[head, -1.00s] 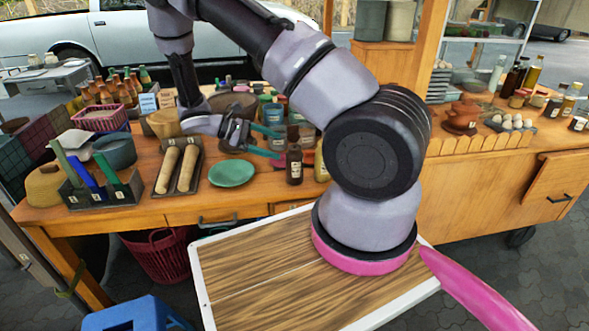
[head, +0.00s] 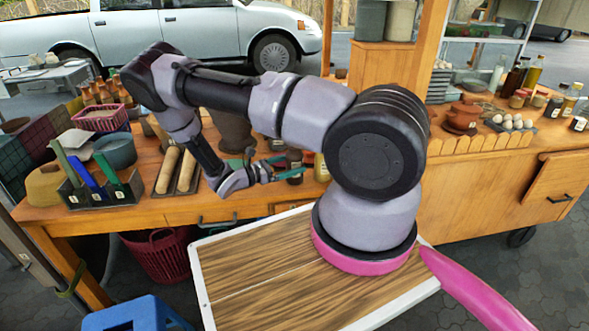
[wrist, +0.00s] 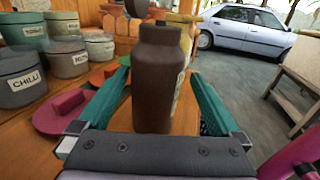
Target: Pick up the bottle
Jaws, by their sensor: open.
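My gripper (wrist: 158,78) is open, with one teal finger on each side of the bottle. I cannot tell whether either finger touches it. In the head view the bottle (head: 294,160) is at the counter's front, at the tips of my gripper (head: 283,167), and partly covered by a finger.
Several lidded jars, one labelled chilli (wrist: 20,78), stand left of the bottle. A pink lid-like piece (wrist: 62,112) lies near the left finger. In the head view, rolling pins (head: 168,170) and a dark holder with coloured handles (head: 100,190) are further left.

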